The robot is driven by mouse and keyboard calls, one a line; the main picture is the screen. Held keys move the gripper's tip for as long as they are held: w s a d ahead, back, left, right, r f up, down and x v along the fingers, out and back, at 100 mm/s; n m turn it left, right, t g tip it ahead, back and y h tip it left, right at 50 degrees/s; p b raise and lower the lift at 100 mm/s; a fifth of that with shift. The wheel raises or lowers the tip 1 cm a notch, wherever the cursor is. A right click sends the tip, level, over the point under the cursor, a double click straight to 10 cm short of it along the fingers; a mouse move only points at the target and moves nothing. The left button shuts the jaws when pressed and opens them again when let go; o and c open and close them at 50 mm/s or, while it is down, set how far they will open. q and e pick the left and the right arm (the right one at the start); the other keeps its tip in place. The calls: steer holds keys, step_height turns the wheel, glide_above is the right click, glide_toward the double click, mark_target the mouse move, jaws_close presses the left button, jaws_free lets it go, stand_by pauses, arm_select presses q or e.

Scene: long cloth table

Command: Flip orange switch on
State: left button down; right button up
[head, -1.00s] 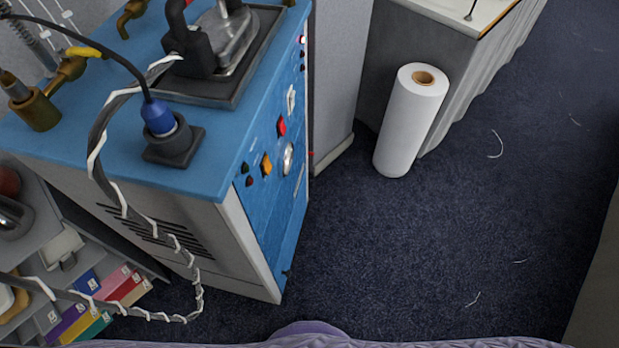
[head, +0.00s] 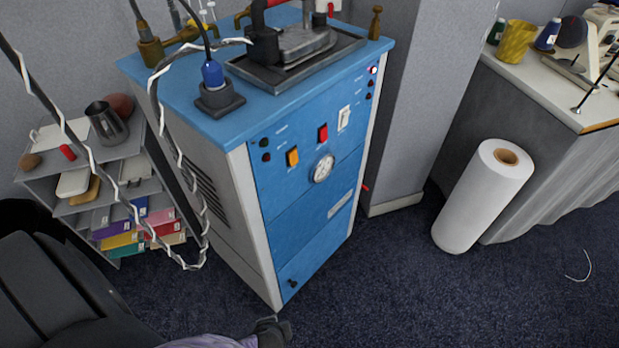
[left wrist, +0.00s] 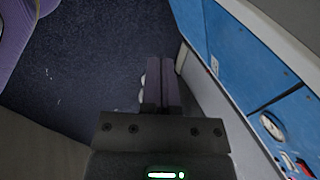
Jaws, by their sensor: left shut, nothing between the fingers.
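The orange switch (head: 292,156) is on the blue front panel (head: 310,215) of the boxy machine, left of the red switch (head: 323,133) and the round gauge (head: 322,168). I cannot tell its on or off position. My left gripper (left wrist: 162,85) is shut and empty in the left wrist view, its fingers apart from the panel. That view shows the gauge (left wrist: 271,127) at the lower right; I cannot make out the orange switch there. In the head view, dark parts of my left arm show at the bottom, below the machine. My right gripper is out of view.
A metal iron (head: 307,42) sits on the machine's top beside a blue plug (head: 212,74). A wrapped cable hangs down its left side. A shelf (head: 135,180) with colored bins stands left. Carpet before the machine is mostly clear.

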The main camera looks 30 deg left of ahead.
mark_target(299, 160)
arm_select(q)
steer(key=w+r+m+t+y+b, duration=0.25)
steer(key=w+r+t, duration=0.35)
steer(key=w+r, duration=0.6)
steer(key=w+r+t+y, duration=0.4)
steer(key=w+r, duration=0.1)
steer(key=r, duration=0.6)
steer(key=shift+d+r+n+b, duration=0.15)
steer(key=shift+r+n+b, duration=0.2)
steer(key=shift+n, duration=0.1)
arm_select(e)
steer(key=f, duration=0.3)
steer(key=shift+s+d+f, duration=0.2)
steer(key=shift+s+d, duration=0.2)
arm_select(q)
steer(key=shift+w, duration=0.15)
